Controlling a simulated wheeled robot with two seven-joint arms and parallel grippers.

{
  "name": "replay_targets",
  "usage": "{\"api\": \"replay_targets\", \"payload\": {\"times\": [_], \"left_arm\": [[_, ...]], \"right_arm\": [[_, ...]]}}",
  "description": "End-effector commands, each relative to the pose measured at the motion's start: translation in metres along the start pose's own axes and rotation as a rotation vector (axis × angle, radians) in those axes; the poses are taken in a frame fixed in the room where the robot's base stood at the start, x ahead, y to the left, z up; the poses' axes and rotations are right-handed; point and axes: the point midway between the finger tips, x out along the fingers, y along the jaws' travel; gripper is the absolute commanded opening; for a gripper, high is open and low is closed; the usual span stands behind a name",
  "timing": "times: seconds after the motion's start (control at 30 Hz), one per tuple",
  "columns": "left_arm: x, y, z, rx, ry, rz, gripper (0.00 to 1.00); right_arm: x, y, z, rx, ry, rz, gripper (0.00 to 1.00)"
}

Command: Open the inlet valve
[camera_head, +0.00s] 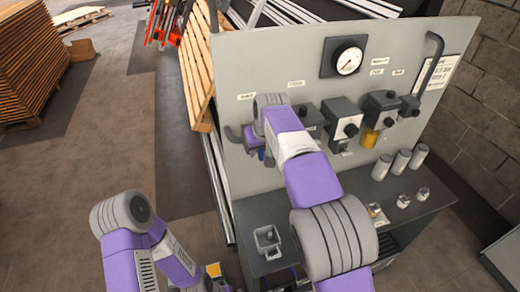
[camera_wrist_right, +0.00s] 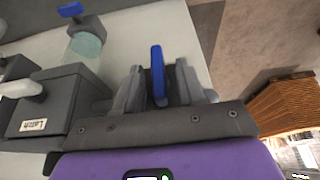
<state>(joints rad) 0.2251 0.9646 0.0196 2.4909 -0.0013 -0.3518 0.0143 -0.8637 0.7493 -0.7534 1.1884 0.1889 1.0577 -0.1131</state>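The inlet valve's blue handle (camera_wrist_right: 157,72) stands between the two grey fingers of my right gripper (camera_wrist_right: 159,84) in the right wrist view. The fingers are apart, with a narrow gap visible on each side of the handle, so the gripper looks open around it. In the head view my right gripper (camera_head: 250,143) is at the left end of the grey panel (camera_head: 285,50), below the inlet label (camera_head: 245,96). My right forearm hides most of the valve there. My left arm is low at the left; its gripper is not clearly visible.
A gauge (camera_head: 347,61) and several dark units sit on the panel right of my arm. Grey canisters (camera_head: 400,161) stand on the bench (camera_head: 410,215). A second blue handle (camera_wrist_right: 70,9) tops a clear bowl. A wooden pallet (camera_head: 197,65) leans behind the panel's left edge.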

Motion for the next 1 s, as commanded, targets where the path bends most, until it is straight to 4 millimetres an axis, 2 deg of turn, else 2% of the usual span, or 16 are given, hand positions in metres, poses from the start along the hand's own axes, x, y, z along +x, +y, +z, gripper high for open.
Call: {"api": "replay_targets", "payload": {"times": [0.1, 0.37, 0.63, 1.0], "left_arm": [[0.0004, -0.0001, -0.0002, 0.000, 0.001, 0.000, 1.00], [0.0003, 0.0000, -0.0002, 0.000, 0.000, 0.000, 1.00], [0.0003, 0.0000, -0.0002, 0.000, 0.001, 0.000, 1.00], [-0.0028, 0.0011, -0.0001, 0.000, 0.001, 0.000, 1.00]], "right_arm": [[0.0071, -0.0001, 0.0002, 0.001, -0.001, -0.001, 0.40], [0.0082, 0.0000, 0.0000, 0.001, 0.000, -0.001, 0.40], [0.0081, 0.0000, 0.0000, 0.001, 0.000, -0.001, 0.00], [0.0072, 0.0012, -0.0004, 0.019, 0.000, -0.041, 0.00]]}}
